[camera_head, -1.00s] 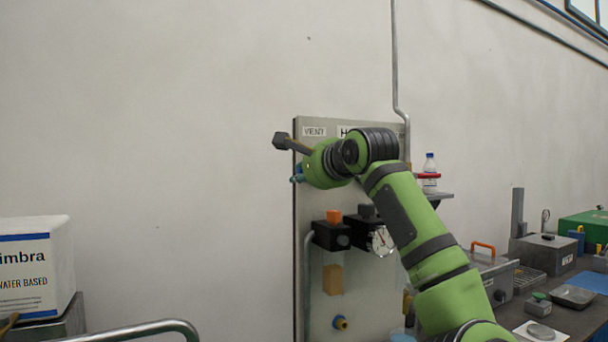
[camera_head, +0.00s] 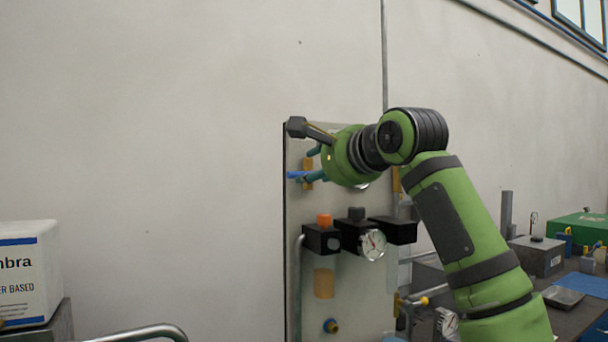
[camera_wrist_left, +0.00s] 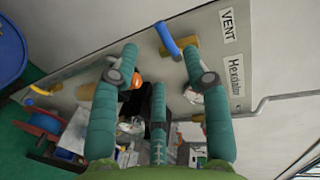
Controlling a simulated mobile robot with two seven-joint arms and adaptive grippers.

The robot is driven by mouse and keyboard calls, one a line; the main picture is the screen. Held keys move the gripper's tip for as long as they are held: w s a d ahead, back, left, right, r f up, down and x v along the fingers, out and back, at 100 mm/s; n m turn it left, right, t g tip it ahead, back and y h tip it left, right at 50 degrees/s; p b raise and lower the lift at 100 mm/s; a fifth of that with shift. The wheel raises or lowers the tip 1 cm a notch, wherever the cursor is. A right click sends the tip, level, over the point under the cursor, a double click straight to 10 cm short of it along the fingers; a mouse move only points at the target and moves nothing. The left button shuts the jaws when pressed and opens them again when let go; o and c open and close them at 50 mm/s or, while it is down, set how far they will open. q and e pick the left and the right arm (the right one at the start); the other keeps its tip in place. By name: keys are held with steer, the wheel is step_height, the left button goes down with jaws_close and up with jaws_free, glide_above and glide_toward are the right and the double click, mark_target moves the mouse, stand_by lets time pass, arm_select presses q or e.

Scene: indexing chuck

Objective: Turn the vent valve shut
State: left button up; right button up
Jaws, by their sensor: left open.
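The vent valve has a blue lever (camera_head: 297,174) and a brass body (camera_head: 308,164) near the top left of the grey panel (camera_head: 350,290). In the head view the lever lies roughly level across the upright body. In the wrist view the lever (camera_wrist_left: 167,40) shows beyond and between my fingertips, beside the VENT label (camera_wrist_left: 228,22). My left gripper (camera_wrist_left: 158,66) is open, its teal fingers spread and holding nothing. In the head view the left gripper (camera_head: 318,165) is in front of the valve and partly hides it. Contact with the lever cannot be told. My right gripper is out of view.
Below the valve, the panel carries black regulator blocks with an orange knob (camera_head: 324,220) and a dial gauge (camera_head: 372,245). A pipe (camera_wrist_left: 262,103) runs beside the panel. A bench with boxes (camera_head: 540,255) is at right; a white box (camera_head: 28,272) at left.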

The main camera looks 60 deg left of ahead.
arm_select(q)
steer(key=shift+v, duration=1.1)
